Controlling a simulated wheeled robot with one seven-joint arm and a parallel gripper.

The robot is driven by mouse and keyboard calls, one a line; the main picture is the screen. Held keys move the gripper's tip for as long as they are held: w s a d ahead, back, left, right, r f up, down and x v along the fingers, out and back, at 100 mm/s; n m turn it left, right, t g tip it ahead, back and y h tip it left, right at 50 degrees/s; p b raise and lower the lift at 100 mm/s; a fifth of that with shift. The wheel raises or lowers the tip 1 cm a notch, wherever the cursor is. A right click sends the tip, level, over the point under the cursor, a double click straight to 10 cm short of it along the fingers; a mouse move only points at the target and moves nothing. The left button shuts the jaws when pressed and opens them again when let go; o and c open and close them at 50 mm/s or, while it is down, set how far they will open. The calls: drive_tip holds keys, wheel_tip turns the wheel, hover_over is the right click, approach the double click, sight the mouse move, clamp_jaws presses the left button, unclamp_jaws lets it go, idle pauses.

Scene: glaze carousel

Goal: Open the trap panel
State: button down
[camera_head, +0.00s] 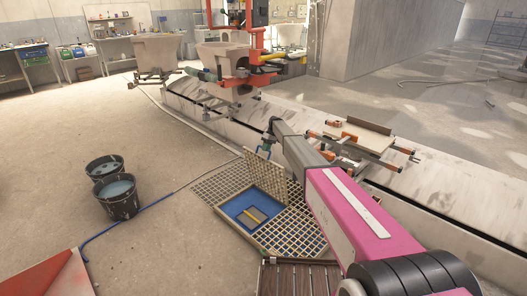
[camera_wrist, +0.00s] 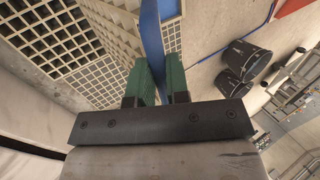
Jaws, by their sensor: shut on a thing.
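The trap panel (camera_head: 266,177) is a tan lattice plate. In the head view it stands steeply raised, nearly upright, at the far right side of a blue-lined opening (camera_head: 236,206) in the floor grating. A blue handle (camera_head: 261,152) shows at its top edge. My gripper (camera_head: 267,143) is at that top edge, partly hidden by my arm. In the wrist view the green fingers of my gripper (camera_wrist: 160,80) are shut on the blue handle (camera_wrist: 153,40), with the lattice panel (camera_wrist: 119,32) just left of them.
Floor grating (camera_head: 215,184) surrounds the opening. Two black buckets (camera_head: 115,190) and a blue hose (camera_head: 135,215) lie to the left. A pale conveyor track (camera_head: 300,120) with a fixture (camera_head: 362,138) runs behind and right. The floor at left is mostly clear.

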drive_tip(key=shift+d+f, duration=0.2)
drive_tip(key=shift+f, duration=0.25)
drive_tip(key=c, duration=1.1)
unclamp_jaws()
drive_tip(key=shift+w+f, duration=0.1)
drive_tip(key=shift+a+r, duration=0.1)
drive_tip(key=shift+r, duration=0.15)
drive_tip(key=v, duration=1)
drive_tip(key=shift+r, duration=0.3)
drive_tip(key=shift+w, duration=0.1)
